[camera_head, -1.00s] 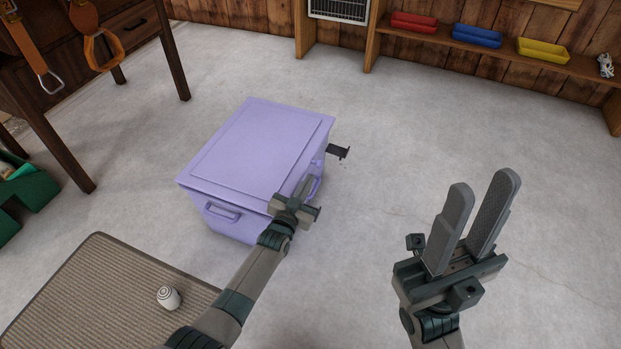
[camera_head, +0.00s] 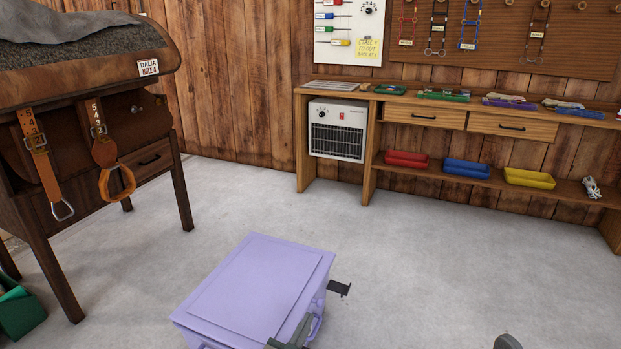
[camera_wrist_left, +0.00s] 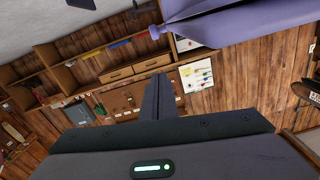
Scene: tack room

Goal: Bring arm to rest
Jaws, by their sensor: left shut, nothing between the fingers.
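My left gripper (camera_head: 301,328) shows at the bottom edge of the head view, beside the right-hand side of a lilac lidded box (camera_head: 255,284), close to its side handle (camera_head: 317,326). I cannot tell whether it touches the box. In the left wrist view its fingers (camera_wrist_left: 160,97) are together with nothing between them, and a lilac part of the box (camera_wrist_left: 235,22) crosses the top. Of my right gripper, only one grey fingertip (camera_head: 507,342) shows at the bottom edge of the head view. The rest is out of frame.
A wooden saddle stand (camera_head: 95,160) with hanging stirrup straps is at left. A workbench (camera_head: 465,112) with a heater (camera_head: 337,130) and red, blue and yellow trays (camera_head: 467,168) lines the back wall. The grey floor (camera_head: 410,250) between is clear.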

